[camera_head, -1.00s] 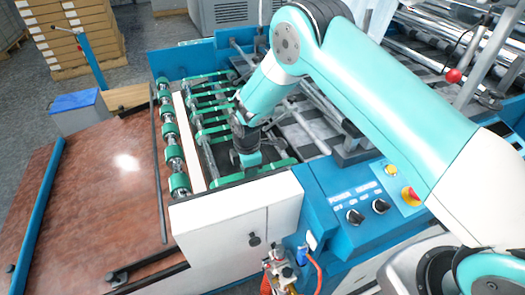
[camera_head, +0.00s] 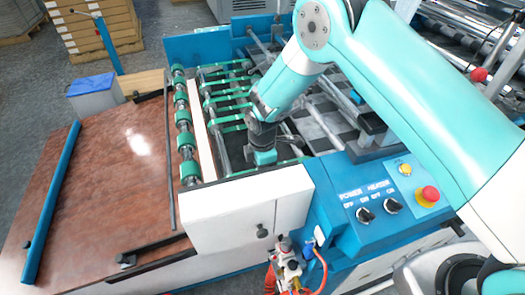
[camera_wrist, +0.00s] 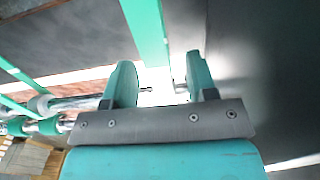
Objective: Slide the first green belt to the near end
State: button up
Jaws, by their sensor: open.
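The nearest green belt (camera_head: 292,161) lies across the rollers at the near end of the machine, just behind the white end cover. My gripper (camera_head: 264,159) points down over it and hides its middle. In the wrist view the belt (camera_wrist: 148,35) runs from the top edge down toward the gap between my fingers. My gripper (camera_wrist: 160,82) is open, one finger on each side of the belt's line. Whether the fingers touch the belt cannot be told.
Several more green belts (camera_head: 226,107) lie farther back. A shaft with green rollers (camera_head: 184,142) stands left of a pale strip (camera_head: 201,132). The white end cover (camera_head: 228,212) is close on the near side. The control panel (camera_head: 385,200) is at right.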

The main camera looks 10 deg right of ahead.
notch_tip(320, 180, up, 17)
jog(key=b, duration=0.3)
jog(key=shift+s, duration=0.1)
